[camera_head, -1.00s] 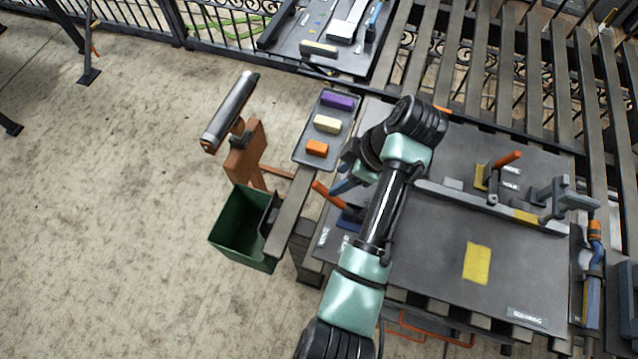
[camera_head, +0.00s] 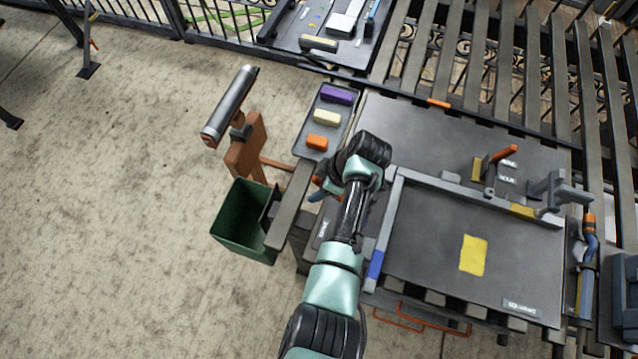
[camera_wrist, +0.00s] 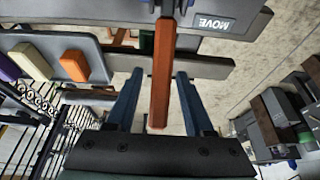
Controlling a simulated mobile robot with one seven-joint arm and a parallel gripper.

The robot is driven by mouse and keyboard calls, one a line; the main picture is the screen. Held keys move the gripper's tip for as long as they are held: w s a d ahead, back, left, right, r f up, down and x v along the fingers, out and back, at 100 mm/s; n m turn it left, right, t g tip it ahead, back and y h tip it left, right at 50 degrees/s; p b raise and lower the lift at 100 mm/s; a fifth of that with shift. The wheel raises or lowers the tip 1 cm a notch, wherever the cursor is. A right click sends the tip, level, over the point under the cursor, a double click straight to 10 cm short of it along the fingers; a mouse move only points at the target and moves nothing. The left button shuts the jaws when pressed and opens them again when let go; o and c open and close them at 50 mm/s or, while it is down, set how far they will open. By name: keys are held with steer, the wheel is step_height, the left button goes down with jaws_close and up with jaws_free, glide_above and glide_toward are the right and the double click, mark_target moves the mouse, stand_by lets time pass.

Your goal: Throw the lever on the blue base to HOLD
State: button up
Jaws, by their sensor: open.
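The orange lever (camera_wrist: 161,92) runs between the two blue fingers of my gripper (camera_wrist: 159,74) in the wrist view. The fingers stand open on either side of it, with a visible gap to each. A MOVE label (camera_wrist: 213,22) is beside the lever's foot. A bit of the blue base (camera_wrist: 168,6) shows at the top edge. In the head view my gripper (camera_head: 322,190) is at the table's left edge, and my arm hides the blue base and most of the lever. The HOLD label for this lever is not visible.
Another orange lever (camera_head: 503,153) stands on a yellow base at the back right, with its own labels. A grey tray (camera_head: 304,147) holds purple, cream and orange blocks. A green bin (camera_head: 235,225) stands left of the table. Grey rails (camera_head: 450,188) cross the tabletop.

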jaws_close()
stand_by(1.4)
